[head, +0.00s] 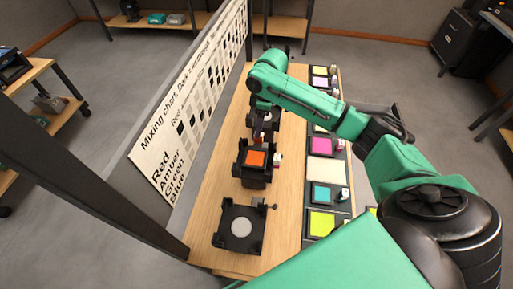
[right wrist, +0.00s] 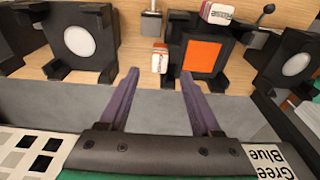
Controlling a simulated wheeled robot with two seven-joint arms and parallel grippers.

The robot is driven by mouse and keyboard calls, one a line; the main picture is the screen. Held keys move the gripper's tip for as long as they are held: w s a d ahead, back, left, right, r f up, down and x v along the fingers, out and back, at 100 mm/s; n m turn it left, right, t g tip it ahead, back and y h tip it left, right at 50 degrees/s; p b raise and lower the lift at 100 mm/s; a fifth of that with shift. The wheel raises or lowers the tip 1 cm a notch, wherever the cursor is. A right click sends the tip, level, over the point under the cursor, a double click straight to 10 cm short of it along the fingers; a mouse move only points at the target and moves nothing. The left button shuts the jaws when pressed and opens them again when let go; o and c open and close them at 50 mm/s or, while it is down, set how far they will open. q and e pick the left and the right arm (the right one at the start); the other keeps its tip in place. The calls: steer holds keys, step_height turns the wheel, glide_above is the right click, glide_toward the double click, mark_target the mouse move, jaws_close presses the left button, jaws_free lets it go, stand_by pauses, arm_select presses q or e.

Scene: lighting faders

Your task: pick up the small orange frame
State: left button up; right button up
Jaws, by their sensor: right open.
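The small orange frame (head: 256,158) sits in a black holder in the middle of the row of holders on the wooden bench. Its orange square face also shows in the right wrist view (right wrist: 202,56), right of centre. My right gripper (right wrist: 158,73) is open, with its two purple fingers apart and nothing between them. The orange frame lies beyond the fingertips, mostly in line with the right finger, and not touching as far as I can see. In the head view the right gripper is small and dark at the far end of my green arm. The left gripper is not in view.
Black holders with pale discs stand nearer (head: 241,226) and farther (head: 265,118). A small red-and-white block (right wrist: 160,58) stands beside the orange frame. Colour swatches (head: 322,222) line the bench's right side. A tall mixing chart (head: 165,150) borders its left side.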

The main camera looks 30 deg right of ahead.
steer(key=f+p, duration=0.1)
steer(key=f, duration=0.3)
steer(key=shift+w+a+f+p, duration=0.1)
steer(key=shift+w+f+p, duration=0.1)
steer(key=shift+f+p, duration=0.2)
steer(key=shift+f, duration=0.3)
steer(key=shift+s+f, duration=0.1)
jaws_close()
arm_select(q)
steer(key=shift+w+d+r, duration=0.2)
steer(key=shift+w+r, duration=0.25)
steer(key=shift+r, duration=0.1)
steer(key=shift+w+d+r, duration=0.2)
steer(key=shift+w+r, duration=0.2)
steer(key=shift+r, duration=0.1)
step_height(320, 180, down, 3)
steer(key=b, duration=0.3)
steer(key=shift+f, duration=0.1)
arm_select(e)
step_height(320, 180, up, 20)
